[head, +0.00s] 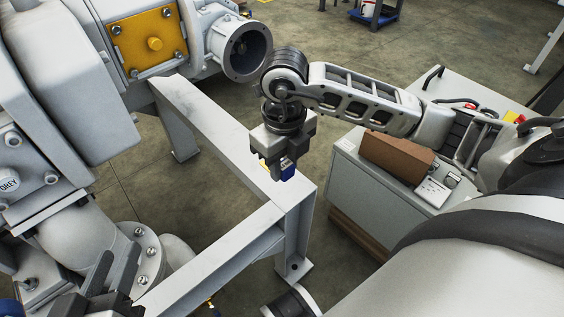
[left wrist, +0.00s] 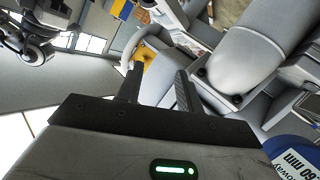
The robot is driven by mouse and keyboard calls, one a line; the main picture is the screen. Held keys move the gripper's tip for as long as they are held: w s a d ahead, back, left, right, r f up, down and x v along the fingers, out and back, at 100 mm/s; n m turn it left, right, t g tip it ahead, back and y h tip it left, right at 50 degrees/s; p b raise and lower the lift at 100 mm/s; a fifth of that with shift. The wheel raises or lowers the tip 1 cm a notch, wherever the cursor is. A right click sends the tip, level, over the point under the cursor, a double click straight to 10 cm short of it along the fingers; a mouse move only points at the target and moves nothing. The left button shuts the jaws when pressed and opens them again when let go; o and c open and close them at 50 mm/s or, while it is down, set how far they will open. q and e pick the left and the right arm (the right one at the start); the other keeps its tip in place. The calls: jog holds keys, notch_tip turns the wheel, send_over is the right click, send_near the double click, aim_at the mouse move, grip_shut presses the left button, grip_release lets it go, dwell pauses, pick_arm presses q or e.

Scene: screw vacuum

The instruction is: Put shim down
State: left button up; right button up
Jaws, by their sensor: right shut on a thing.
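My right gripper (head: 280,170) is in the middle of the head view, pointing down beside the corner of the grey steel frame (head: 232,160). I cannot tell whether the piece touches the frame. My left gripper (head: 112,270) is at the lower left of the head view, by the flanged pipe. In the left wrist view its two fingers (left wrist: 157,80) stand apart with nothing held between them.
A grey cabinet (head: 350,190) with a brown block (head: 397,156) on top stands at the right. Large grey pump bodies and a bolted pipe flange (head: 140,253) crowd the left. A yellow plate (head: 146,40) is at the upper left. Open floor shows behind the frame.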

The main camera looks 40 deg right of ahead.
jog(key=w+f, duration=0.1)
jog(key=w+d+f+b, duration=0.1)
jog(key=f, duration=0.1)
jog(key=d+f, duration=0.1)
jog(key=shift+w+f, duration=0.35)
jog(key=shift+w, duration=0.05)
jog(key=f+b, duration=0.2)
jog(key=f, duration=0.1)
jog(key=shift+w+d+f+b, duration=0.15)
jog(key=shift+w+f+b, duration=0.05)
jog(key=shift+f+b, duration=0.1)
pick_arm(q)
jog(key=shift+w+d+r+n+t+h, duration=0.1)
jog(key=shift+d+r+n+t+h, duration=0.3)
jog(key=shift+r+n+t+h, duration=0.3)
pick_arm(e)
jog(key=shift+f, duration=0.15)
jog(key=o, duration=1)
jog(key=shift+c, duration=0.2)
pick_arm(q)
jog(key=shift+w+r, duration=0.15)
jog(key=shift+r, duration=0.1)
